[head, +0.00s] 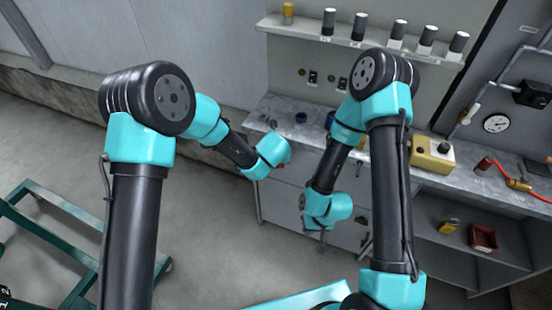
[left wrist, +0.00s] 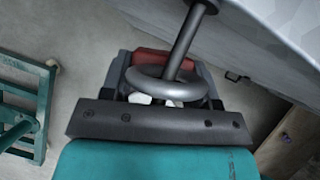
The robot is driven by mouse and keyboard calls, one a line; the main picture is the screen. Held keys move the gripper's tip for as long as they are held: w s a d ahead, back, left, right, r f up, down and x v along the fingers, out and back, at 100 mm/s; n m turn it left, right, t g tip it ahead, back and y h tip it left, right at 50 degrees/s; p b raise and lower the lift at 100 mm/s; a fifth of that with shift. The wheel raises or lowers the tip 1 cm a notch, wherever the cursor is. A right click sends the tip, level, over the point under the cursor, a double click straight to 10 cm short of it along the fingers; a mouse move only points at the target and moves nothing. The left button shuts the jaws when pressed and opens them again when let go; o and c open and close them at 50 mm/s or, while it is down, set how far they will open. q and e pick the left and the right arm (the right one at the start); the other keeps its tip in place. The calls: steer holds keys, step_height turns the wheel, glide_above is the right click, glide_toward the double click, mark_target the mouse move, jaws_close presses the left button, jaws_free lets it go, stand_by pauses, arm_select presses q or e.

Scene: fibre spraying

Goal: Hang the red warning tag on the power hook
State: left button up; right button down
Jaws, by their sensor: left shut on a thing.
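In the left wrist view, the red warning tag (left wrist: 150,57) shows as a red strip between the jaws of my left gripper (left wrist: 165,98), which is shut on it. A thick grey ring (left wrist: 150,88) lies over the jaws. A grey metal rod with a rounded end (left wrist: 186,40), which looks like the power hook, slants down to the ring's opening. I cannot tell whether the ring is around the rod. In the head view, my left gripper (head: 284,163) is by the bench front, with little red showing. My right gripper (head: 322,238) hangs lower in front of the cabinet; its jaws are unclear.
The metal bench (head: 290,110) runs behind my arms. A yellow box with buttons (head: 432,157) stands on it to the right. A shelf (head: 375,44) above holds several small cylinders. A green frame (head: 50,235) stands at left. Open floor (head: 215,240) lies between.

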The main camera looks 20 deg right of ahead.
arm_select(q)
steer(key=shift+w+d+f, duration=0.1)
steer(key=shift+w+f, duration=0.35)
steer(key=shift+w, duration=0.15)
stand_by(0.3)
steer(key=o, duration=1)
steer(key=shift+o, duration=0.2)
steer(key=shift+s+r, duration=0.4)
steer(key=shift+r, duration=0.2)
steer(key=v, duration=0.8)
steer(key=shift+s, duration=0.15)
steer(key=shift+f, duration=0.1)
